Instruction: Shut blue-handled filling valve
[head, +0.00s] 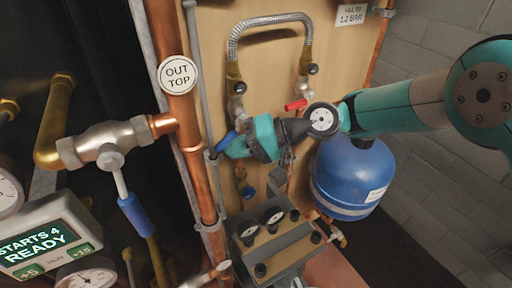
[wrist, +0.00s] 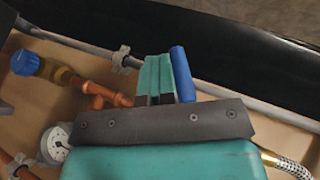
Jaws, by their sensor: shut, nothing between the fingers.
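The blue handle (head: 227,140) of the filling valve is at the left end of the braided hose, under the valve body (head: 237,108). In the wrist view a blue handle (wrist: 182,74) stands immediately right of my fingers. My gripper (head: 236,149) is shut with nothing between its fingers. Its teal fingers also show in the wrist view (wrist: 155,75), close beside the handle. I cannot tell whether they touch it. Part of the valve is hidden behind my gripper.
A red-handled valve (head: 296,105) sits at the hose's right end. A blue tank (head: 348,180) hangs below my arm. A copper pipe (head: 187,130) runs at left, with another blue lever (head: 134,215) beyond it. A gauge manifold (head: 268,240) lies below.

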